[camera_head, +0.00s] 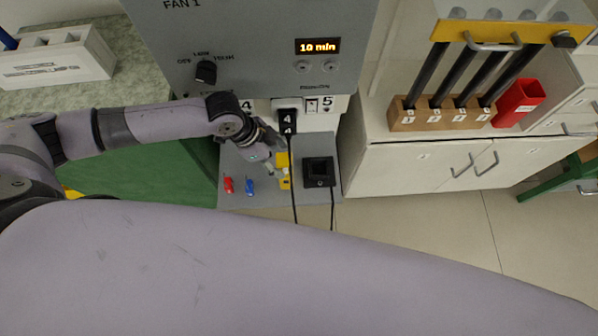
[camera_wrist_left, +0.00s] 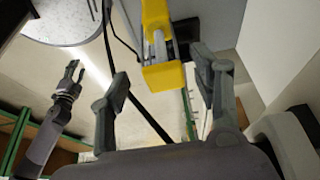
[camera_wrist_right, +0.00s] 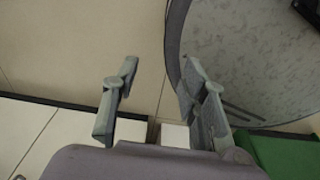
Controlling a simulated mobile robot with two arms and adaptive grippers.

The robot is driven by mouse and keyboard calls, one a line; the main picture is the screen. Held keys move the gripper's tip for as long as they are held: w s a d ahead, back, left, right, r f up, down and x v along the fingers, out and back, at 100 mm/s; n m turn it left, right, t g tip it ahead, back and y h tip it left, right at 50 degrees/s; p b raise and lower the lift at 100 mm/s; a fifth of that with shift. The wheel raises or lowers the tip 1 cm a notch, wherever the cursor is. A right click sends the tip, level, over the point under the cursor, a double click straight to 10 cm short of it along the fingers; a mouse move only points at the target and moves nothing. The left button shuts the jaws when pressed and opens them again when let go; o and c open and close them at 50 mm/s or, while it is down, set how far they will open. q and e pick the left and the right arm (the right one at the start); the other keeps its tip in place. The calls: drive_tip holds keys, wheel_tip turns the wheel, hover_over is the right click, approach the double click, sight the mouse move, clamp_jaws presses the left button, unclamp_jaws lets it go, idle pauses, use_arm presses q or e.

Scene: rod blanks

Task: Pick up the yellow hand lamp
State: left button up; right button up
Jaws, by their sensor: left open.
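The yellow hand lamp (camera_head: 283,181) is at the grey shelf below the fan panel in the head view, partly covered by my left gripper (camera_head: 272,163). In the left wrist view the lamp (camera_wrist_left: 163,76) is a yellow body with a pale tube, end toward the camera. My left gripper (camera_wrist_left: 165,88) is open, with one finger on each side of the lamp's near end and a visible gap to each. I cannot tell how deep the lamp sits between the fingers. My right gripper (camera_wrist_right: 160,78) is open and empty over the floor in the right wrist view.
A red item (camera_head: 228,185), a blue item (camera_head: 250,187) and a black socket box (camera_head: 319,172) are on the shelf. A black plug (camera_head: 287,115) with a hanging cable is close to the lamp. A wooden rod block (camera_head: 440,115) and red cup (camera_head: 519,102) stand right.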

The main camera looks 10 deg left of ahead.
sight(286, 173)
use_arm(q)
drive_tip(key=shift+d+f, duration=0.15)
drive_tip(key=shift+f, duration=0.05)
drive_tip(key=shift+w+d+f, duration=0.1)
drive_tip(key=shift+f, duration=0.2)
drive_tip(key=x, duration=0.2)
drive_tip(key=shift+f+p, duration=0.25)
drive_tip(key=shift+p, duration=0.05)
drive_tip(key=x, duration=0.3)
drive_tip(key=shift+w+d+f, duration=0.1)
drive_tip(key=shift+w+d, duration=0.1)
drive_tip(key=shift+d, duration=0.05)
drive_tip(key=shift+f, duration=0.3)
drive_tip(key=c, duration=1)
clamp_jaws()
use_arm(e)
drive_tip(key=shift+a+r, duration=0.5)
drive_tip(key=shift+a, duration=0.25)
use_arm(q)
drive_tip(key=shift+r, duration=0.1)
